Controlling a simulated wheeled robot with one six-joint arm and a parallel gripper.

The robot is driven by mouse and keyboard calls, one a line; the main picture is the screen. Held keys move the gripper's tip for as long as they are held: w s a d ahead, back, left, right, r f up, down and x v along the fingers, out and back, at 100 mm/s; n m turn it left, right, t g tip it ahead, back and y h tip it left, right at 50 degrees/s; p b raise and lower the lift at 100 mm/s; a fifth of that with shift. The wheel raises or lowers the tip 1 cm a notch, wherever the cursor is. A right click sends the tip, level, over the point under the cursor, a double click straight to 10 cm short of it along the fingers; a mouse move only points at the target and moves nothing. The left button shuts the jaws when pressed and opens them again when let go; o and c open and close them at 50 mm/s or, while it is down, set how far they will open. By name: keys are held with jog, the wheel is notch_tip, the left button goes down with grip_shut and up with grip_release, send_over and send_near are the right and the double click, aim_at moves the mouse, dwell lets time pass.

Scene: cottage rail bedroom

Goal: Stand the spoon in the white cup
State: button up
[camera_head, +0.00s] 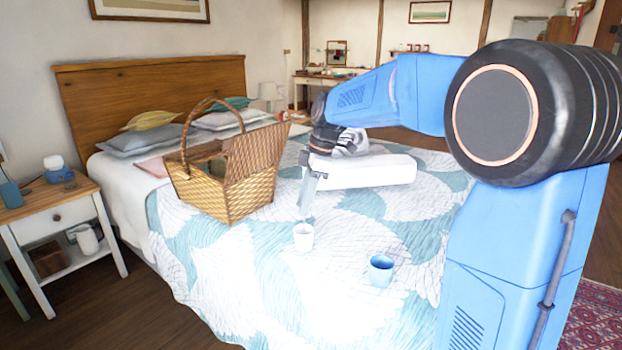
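The white cup (303,238) stands upright on the patterned bedspread, near the middle of the picture. My gripper (307,205) points down just above and behind the white cup, apart from it as far as I can see. Its fingers look pale and narrow against the bedspread. I cannot make out whether they are open or shut. I cannot pick out the spoon; a thin shape at the fingers is too small and washed out to name. The inside of the white cup is too small to see clearly.
A blue cup (381,271) stands on the bed, right of the white cup. A wicker basket (224,192) with a raised lid and handle stands to the left. The bedspread in front is clear.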

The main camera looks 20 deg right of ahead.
jog(key=w+v, duration=0.1)
jog(key=v, duration=1.5)
jog(key=shift+s+r, duration=0.35)
jog(key=shift+s, duration=0.1)
jog(key=shift+s+d, duration=0.1)
jog(key=shift+d, duration=0.05)
jog(key=s+f+m+t+h, duration=0.1)
jog(key=s+f+m, duration=0.4)
jog(key=s+f, duration=0.3)
jog(key=s+d+f+m+t+h, duration=0.1)
jog(key=s+f+m, duration=0.4)
jog(key=s, duration=0.8)
jog(key=s+d+f+m+t+h, duration=0.1)
jog(key=s+f+m+t, duration=0.1)
jog(key=s+f+m, duration=0.4)
jog(key=s+f, duration=0.4)
jog(key=s, duration=0.1)
jog(key=shift+s+f, duration=0.25)
jog(key=shift+f, duration=0.1)
jog(key=shift+c, duration=0.4)
